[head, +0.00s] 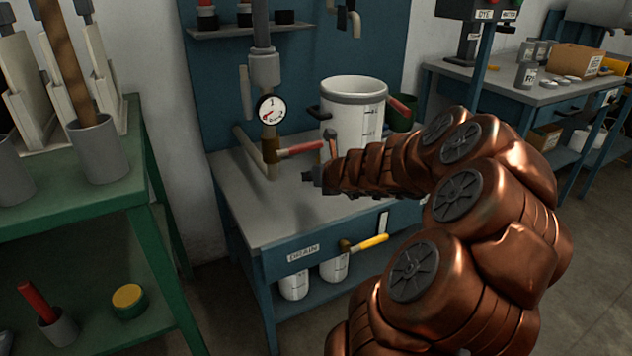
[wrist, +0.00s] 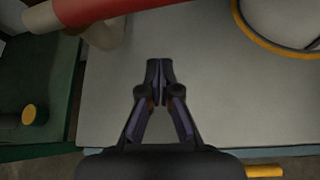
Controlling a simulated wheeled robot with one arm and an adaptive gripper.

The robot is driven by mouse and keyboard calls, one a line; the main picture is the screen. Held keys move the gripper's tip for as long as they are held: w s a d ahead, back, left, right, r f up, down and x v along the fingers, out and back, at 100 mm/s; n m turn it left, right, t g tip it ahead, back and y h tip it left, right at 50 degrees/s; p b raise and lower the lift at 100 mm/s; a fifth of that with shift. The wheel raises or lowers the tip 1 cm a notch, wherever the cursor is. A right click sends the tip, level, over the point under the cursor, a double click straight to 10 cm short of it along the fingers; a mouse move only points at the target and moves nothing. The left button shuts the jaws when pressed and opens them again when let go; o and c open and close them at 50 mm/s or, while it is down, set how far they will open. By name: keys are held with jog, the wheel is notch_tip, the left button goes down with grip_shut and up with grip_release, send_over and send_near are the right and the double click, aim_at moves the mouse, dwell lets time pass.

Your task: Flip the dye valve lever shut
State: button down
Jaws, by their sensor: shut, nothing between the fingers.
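A red lever (head: 303,149) sticks out to the right, about level, from a brass valve (head: 271,150) on the pipe below a round gauge (head: 271,109). No label on this valve is readable. In the wrist view a large red lever (wrist: 85,10) crosses the top left, ahead of and left of my fingertips. My gripper (head: 312,178) is shut and empty, in front of the red lever and over the grey bench top. Its closed fingertips (wrist: 160,66) show a gap to the lever in the wrist view.
A white measuring pot (head: 352,115) stands on the bench (head: 265,210) right of the lever. A yellow lever (head: 370,242) sits on the bench front by a DRAIN label (head: 303,253). A green shelf (head: 75,220) is at left. Bare bench top lies under my gripper.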

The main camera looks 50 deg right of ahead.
aim_at(301, 148)
jog(key=shift+w+d+r, duration=0.1)
jog(key=shift+d+r, duration=0.15)
jog(key=shift+r, duration=0.7)
jog(key=shift+d+r, duration=0.2)
jog(key=shift+r, duration=0.75)
